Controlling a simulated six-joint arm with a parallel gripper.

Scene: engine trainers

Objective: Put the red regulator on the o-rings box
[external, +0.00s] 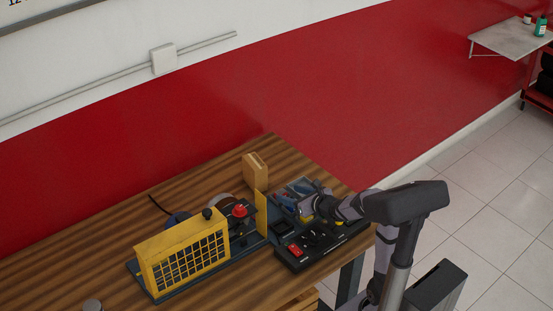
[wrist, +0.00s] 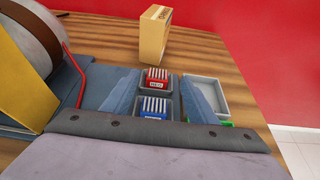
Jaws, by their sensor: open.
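The red regulator (wrist: 156,79) is a small red block with pale fins, sitting in a dark square tray in the wrist view. A similar blue block (wrist: 154,107) sits in the tray nearer to me. The tan o-rings box (wrist: 154,38) stands upright on the table beyond the regulator, with dark lettering too small to read; it also shows in the external view (external: 253,170). My gripper (wrist: 160,88) is open and empty, its two fingers on either side of the blocks. In the external view my gripper (external: 309,205) is low over the tray area, and the regulator cannot be made out there.
A yellow grilled engine trainer (external: 185,258) stands left of my gripper. A black panel (external: 297,262) with a red switch lies in front of it. A grey-white tray (wrist: 205,95) is right of the blocks. Bare wooden table (wrist: 108,38) surrounds the tan box.

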